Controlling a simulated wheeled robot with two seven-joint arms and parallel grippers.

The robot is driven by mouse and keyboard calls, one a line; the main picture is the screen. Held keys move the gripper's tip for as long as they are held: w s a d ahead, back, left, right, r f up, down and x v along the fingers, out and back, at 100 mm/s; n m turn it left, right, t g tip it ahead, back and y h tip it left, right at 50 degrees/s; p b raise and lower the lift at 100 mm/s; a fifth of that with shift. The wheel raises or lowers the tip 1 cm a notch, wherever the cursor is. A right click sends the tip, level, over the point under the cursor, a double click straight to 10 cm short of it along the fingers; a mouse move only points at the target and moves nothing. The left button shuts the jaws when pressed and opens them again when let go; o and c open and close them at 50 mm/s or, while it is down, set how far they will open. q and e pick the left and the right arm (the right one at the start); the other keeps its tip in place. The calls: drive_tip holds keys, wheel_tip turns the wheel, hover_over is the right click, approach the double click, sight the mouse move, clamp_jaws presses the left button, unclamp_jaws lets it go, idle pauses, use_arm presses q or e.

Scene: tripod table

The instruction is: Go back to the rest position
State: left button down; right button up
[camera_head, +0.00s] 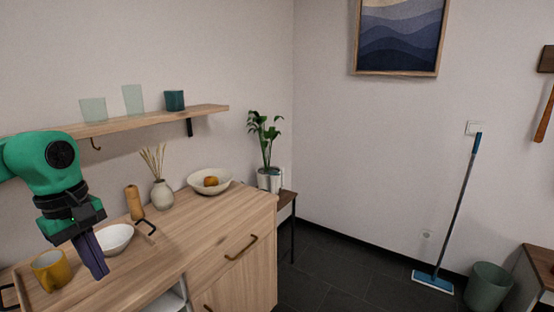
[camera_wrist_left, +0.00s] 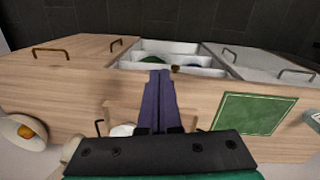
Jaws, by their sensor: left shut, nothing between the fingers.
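My left gripper (camera_head: 98,264) shows in the head view at the left, pointing down over the wooden cabinet top (camera_head: 190,228). Its purple fingers are together with nothing between them. They overlap the picture of the tray's right part, beside the white bowl (camera_head: 114,239) and right of the yellow mug (camera_head: 52,271). The closed fingers also show in the left wrist view (camera_wrist_left: 159,84), at the middle. I cannot tell their exact height above the surface. My right gripper is in neither view.
The tray has a dark handle (camera_head: 146,226). A wooden mill (camera_head: 135,203), a vase (camera_head: 162,194) and a bowl (camera_head: 222,186) stand behind. A wall shelf (camera_head: 150,121) holds glasses. An open white drawer (camera_wrist_left: 150,46) and a green mat (camera_wrist_left: 252,113) show in the wrist view.

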use_arm(q)
drive_tip(key=w+d+f+n+t+h, duration=0.5)
drive_tip(key=w+f+n+t+h, duration=0.35)
drive_tip(key=n, duration=0.65)
drive_tip(key=a+f+n+t+y, duration=0.3)
drive_tip(key=a+n+y, duration=0.15)
drive_tip(key=n, duration=0.75)
drive_tip(key=a+f+n+t+y, duration=0.3)
drive_tip(key=n+y, duration=0.2)
drive_tip(key=n, duration=0.7)
drive_tip(key=s+d+f+n+g+y, duration=0.2)
drive_tip(key=s+f+n+g, duration=0.4)
drive_tip(key=s+f+n, duration=0.5)
drive_tip(key=s+d+f+n+g+h, duration=0.3)
drive_tip(key=s+d+f+n+g, duration=0.3)
drive_tip(key=s+d, duration=0.3)
drive_tip(key=s+f, duration=0.3)
drive_tip(key=f, duration=2)
drive_tip(key=s+a+f+g, duration=0.2)
drive_tip(key=s+a+f, duration=0.1)
drive_tip(key=s+f, duration=1)
drive_tip(key=s, duration=0.3)
drive_tip(key=shift+n+y+p, duration=0.3)
drive_tip(key=shift+p, duration=0.05)
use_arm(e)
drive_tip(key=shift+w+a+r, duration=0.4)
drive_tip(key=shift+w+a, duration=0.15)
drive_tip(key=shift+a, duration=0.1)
